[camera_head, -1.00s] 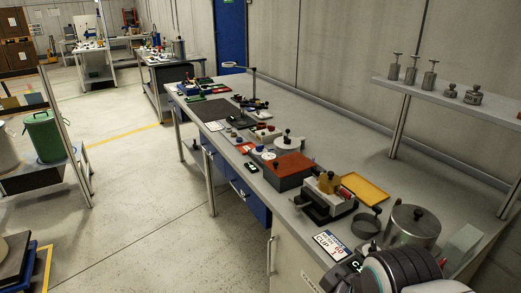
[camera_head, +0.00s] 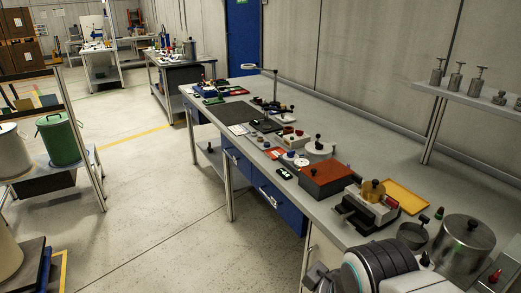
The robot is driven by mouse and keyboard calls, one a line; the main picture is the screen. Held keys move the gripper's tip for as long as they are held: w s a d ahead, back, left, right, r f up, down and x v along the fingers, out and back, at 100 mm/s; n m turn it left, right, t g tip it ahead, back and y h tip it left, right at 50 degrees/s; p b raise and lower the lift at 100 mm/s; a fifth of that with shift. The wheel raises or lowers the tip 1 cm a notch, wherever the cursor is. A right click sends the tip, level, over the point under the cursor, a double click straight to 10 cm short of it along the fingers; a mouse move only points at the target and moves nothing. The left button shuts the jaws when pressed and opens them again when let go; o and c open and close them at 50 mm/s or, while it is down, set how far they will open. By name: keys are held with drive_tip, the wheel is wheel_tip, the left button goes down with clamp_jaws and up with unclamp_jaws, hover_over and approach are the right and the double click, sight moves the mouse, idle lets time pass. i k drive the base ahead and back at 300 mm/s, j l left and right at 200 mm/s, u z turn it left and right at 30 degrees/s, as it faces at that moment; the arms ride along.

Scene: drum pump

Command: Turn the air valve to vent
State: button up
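I cannot pick out the air valve or a drum pump in this view. A green lidded drum (camera_head: 61,140) stands on a low stand at the left, but no valve shows on it. Part of my own arm, white with dark ridges, fills the bottom right of the view. My gripper's fingers do not show.
A long grey workbench (camera_head: 371,147) runs along the right wall. It holds an orange-topped box (camera_head: 327,174), a yellow tray (camera_head: 403,197) and a lidded metal pot (camera_head: 464,243). A shelf (camera_head: 479,104) bears metal weights. The floor (camera_head: 165,185) left of the bench is open.

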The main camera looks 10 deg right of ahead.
sight(291, 154)
drive_tip(key=i+j+u, duration=0.15)
drive_tip(key=i+j, duration=0.25)
drive_tip(key=i+j+u, duration=0.2)
drive_tip(key=i, duration=0.4)
drive_tip(key=i+j+u, duration=0.15)
drive_tip(key=i+j, duration=0.2)
drive_tip(key=i, duration=0.15)
drive_tip(key=i+l+u, duration=0.2)
drive_tip(key=i+l, duration=0.25)
drive_tip(key=i+l+u, duration=0.25)
drive_tip(key=i+l, duration=0.2)
drive_tip(key=i+l+u, duration=0.1)
drive_tip(key=l, duration=0.45)
